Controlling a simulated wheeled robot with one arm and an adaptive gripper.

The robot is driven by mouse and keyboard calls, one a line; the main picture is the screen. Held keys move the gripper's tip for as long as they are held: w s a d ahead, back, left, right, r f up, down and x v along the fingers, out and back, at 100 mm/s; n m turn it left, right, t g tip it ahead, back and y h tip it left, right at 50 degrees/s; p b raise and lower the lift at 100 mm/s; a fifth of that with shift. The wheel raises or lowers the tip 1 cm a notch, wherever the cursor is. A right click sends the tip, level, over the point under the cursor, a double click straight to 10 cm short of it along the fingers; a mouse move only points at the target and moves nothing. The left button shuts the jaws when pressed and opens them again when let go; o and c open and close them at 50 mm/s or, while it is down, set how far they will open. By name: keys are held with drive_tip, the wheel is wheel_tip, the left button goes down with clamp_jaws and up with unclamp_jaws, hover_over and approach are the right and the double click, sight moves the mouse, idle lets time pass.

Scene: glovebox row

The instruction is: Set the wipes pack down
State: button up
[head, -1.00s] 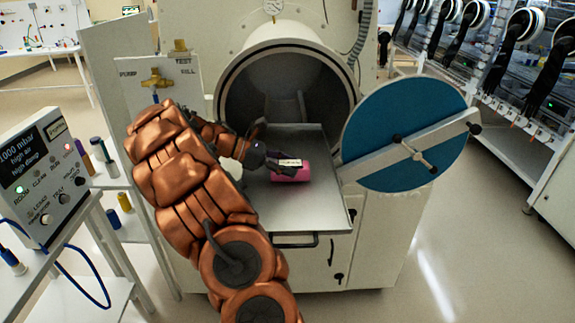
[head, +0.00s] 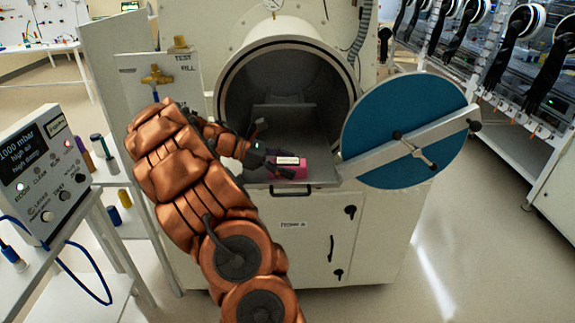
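The wipes pack (head: 298,171) is a small bright pink pack with a white label on top. It shows at the front end of the grey metal tray (head: 317,181) at the mouth of the round chamber. Whether it rests on the tray or is just above it, I cannot tell. My gripper (head: 270,150) is right at the pack, on its left. One dark finger lies over the near left side of the pack, and another dark finger stands up behind. Whether the fingers grip the pack is not clear.
The chamber (head: 232,75) is open and dark inside. Its round blue door (head: 385,115) is swung open to the right. A pressure readout box (head: 40,175) stands on a bench at the left. The floor at the right is clear.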

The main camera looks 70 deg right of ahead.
drive_tip(key=b+v, duration=0.2)
drive_tip(key=v, duration=0.9)
drive_tip(key=shift+w+r, duration=0.1)
drive_tip(key=shift+w, duration=0.15)
drive_tip(key=shift+w+a+r, duration=0.15)
drive_tip(key=shift+w+a, duration=0.05)
drive_tip(key=shift+a+r, duration=0.15)
drive_tip(key=shift+a, duration=0.1)
drive_tip(key=s+a+f+m+t+y, duration=0.1)
drive_tip(key=s+a+f+t, duration=0.2)
drive_tip(key=a, duration=1.1)
drive_tip(key=s+a+f+m+t+y, duration=0.2)
drive_tip(key=s+a, duration=0.4)
drive_tip(key=a, duration=0.9)
drive_tip(key=s+a+f+m+t+y, duration=0.1)
drive_tip(key=s+a+f+t, duration=0.3)
drive_tip(key=a, duration=1.1)
drive_tip(key=shift+s+a+f+m+t+y, duration=0.15)
drive_tip(key=shift+s+f+m+t+y, duration=0.3)
drive_tip(key=shift+t+y, duration=0.25)
drive_tip(key=shift+c, duration=0.2)
